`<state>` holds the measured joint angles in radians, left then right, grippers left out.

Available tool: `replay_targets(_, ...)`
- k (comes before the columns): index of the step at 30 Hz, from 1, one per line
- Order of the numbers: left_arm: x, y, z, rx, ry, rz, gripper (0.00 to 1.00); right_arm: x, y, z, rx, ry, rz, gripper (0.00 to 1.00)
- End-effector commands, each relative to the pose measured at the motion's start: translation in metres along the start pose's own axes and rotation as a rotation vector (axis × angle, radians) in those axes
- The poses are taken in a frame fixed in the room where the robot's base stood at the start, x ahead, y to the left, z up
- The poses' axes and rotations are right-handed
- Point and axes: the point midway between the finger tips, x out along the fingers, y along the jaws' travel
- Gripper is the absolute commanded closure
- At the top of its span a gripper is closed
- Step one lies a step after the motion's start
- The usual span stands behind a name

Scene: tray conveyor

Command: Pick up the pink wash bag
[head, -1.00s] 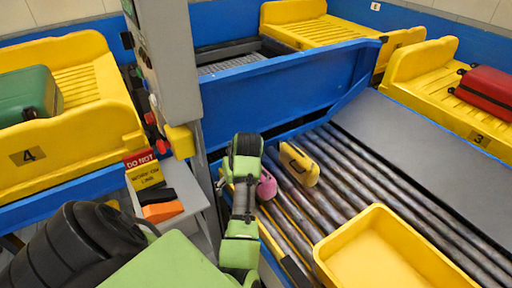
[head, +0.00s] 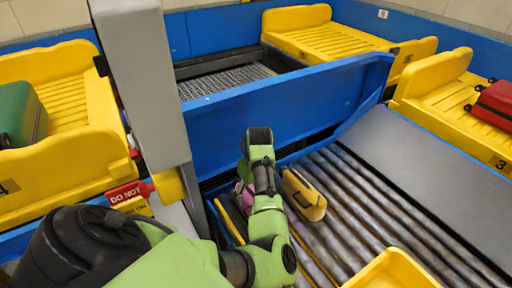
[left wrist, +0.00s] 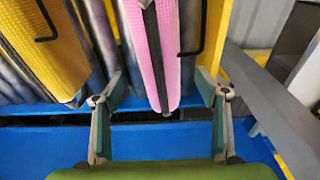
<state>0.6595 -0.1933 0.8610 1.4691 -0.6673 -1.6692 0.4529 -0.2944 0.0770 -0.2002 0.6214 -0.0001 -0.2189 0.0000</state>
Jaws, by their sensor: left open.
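The pink wash bag (head: 240,196) lies on the rollers in the head view, mostly hidden behind my left arm. In the left wrist view the pink bag (left wrist: 154,45) has a dark zip line along it and comes down from the top, its near end at the finger gap. My left gripper (left wrist: 160,90) is open, with one finger to each side of the bag's near end. I see no finger closed on the bag. In the head view the left fingers are hidden behind the arm.
A yellow case (head: 304,195) with a dark handle lies close to the right of the bag in the head view. A yellow tray (head: 392,272) is at the lower right. A grey post (head: 140,90) and blue wall (head: 280,100) stand near my arm.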

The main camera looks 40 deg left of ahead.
Motion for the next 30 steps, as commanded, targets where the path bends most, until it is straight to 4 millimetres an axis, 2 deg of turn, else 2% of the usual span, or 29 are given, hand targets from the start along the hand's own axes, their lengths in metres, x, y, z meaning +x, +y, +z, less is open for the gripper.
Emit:
replay_targets(1,0.011,-0.001,0.0,0.001,-0.002,-0.004,0.34,-0.001,0.003,0.013,-0.001,-0.018,0.004,0.6)
replay_targets(3,0.023,-0.001,0.0,0.001,-0.001,-0.003,0.34,-0.001,0.006,0.023,-0.002,-0.033,0.007,0.6)
replay_targets(6,0.035,-0.001,0.0,0.0,0.0,-0.001,0.34,-0.001,0.009,0.028,-0.004,-0.04,0.01,0.6)
replay_targets(11,0.045,0.0,0.0,0.0,0.0,0.0,0.34,-0.001,0.009,0.017,-0.003,-0.024,0.01,0.6)
replay_targets(17,0.071,-0.002,-0.001,0.001,-0.001,-0.003,0.34,-0.005,0.002,-0.005,0.001,0.007,0.002,0.6)
replay_targets(22,0.091,-0.002,0.0,0.0,0.0,-0.001,0.34,-0.004,-0.005,-0.004,0.003,0.006,-0.005,0.6)
replay_targets(30,0.094,-0.001,-0.001,0.0,0.002,0.001,0.34,-0.004,-0.004,0.005,0.001,-0.008,-0.005,0.6)
